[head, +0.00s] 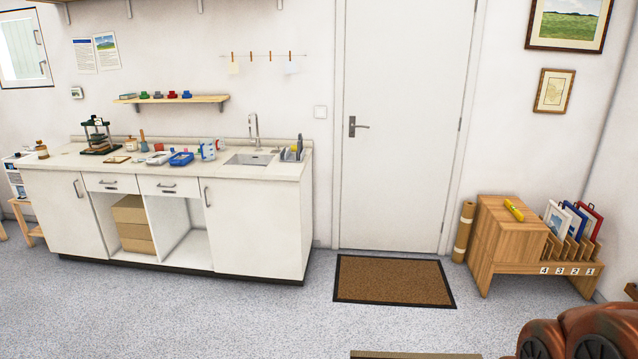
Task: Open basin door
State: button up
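The basin door (258,230) is the white cabinet door below the sink, at the right end of the counter unit. It looks closed and flush with the unit. Its upright metal handle (207,196) is near the door's upper left edge. The steel basin (249,159) is set in the countertop above it, with a tall tap (253,128) behind. My gripper is not in view.
Open shelving with brown boxes (132,224) is left of the basin door. The speckled floor before the cabinet is clear. A brown mat (394,281) lies by the white room door (401,125). A wooden rack unit (515,240) stands right. A reddish-brown object (575,335) fills the bottom right corner.

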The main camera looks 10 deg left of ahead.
aim_at(253, 226)
jog(key=u, duration=0.2)
jog(key=i, duration=1.75)
jog(key=u, duration=1.15)
jog(key=i, duration=1.6)
jog(key=u, duration=1.35)
jog(key=i, duration=0.6)
jog(key=u, duration=0.2)
